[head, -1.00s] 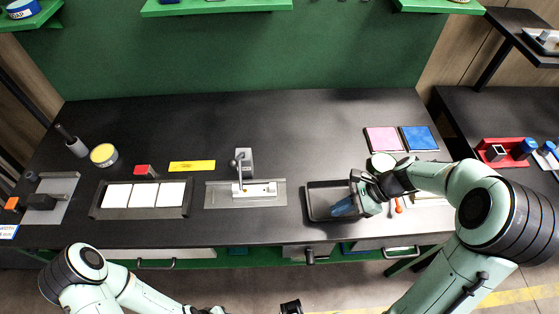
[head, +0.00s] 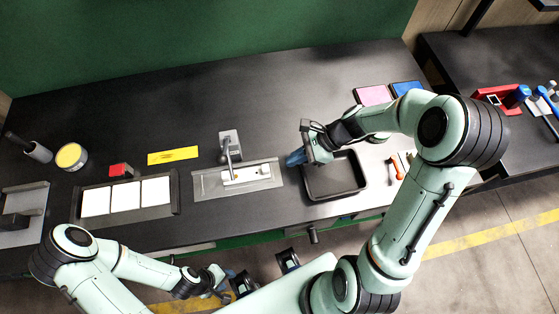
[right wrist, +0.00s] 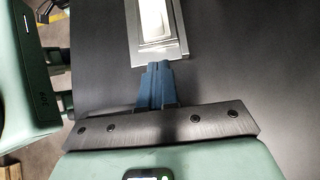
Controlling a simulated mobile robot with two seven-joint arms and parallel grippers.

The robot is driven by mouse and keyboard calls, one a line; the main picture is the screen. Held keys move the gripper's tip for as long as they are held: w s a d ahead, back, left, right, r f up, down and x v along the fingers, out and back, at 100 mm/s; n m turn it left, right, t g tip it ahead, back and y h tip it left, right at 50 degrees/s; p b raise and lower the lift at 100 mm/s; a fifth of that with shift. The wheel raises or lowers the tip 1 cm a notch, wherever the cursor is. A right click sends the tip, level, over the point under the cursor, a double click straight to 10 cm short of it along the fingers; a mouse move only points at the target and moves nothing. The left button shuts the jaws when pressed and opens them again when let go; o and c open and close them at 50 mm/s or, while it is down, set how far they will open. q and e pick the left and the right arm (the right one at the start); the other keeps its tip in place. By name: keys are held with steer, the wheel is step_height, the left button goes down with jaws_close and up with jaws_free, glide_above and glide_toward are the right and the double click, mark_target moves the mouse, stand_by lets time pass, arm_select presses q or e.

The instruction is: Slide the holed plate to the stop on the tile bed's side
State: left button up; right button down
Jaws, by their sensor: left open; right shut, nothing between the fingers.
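The white holed plate (head: 246,175) lies on a grey metal base (head: 207,186), with a small dark hole near its right end. Bare base shows at both ends, more at the left, the tile bed's side. A lever on a grey block (head: 230,143) reaches down over the plate. The dark tile bed (head: 126,213) with white tiles stands left of the base. My right gripper (head: 296,158) is shut and empty, right of the base; its blue fingers (right wrist: 155,85) point toward the base's end in the right wrist view. My left gripper (head: 226,284) is open, low in front of the table.
A black tray (head: 334,194) stands right of the base, under my right arm. A yellow strip (head: 173,156), a red block (head: 121,170) and a yellow-topped tin (head: 71,157) lie behind the tile bed. The table behind the base is mostly clear.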

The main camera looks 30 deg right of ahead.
mark_target(258, 172)
steer(key=a, duration=0.2)
steer(key=w+a, duration=0.1)
steer(key=a, duration=0.1)
steer(key=shift+w+f, duration=0.15)
steer(key=shift+a, duration=0.15)
steer(key=a, duration=0.2)
steer(key=w+a, duration=0.1)
steer(key=a, duration=0.3)
steer(key=shift+w, duration=0.35)
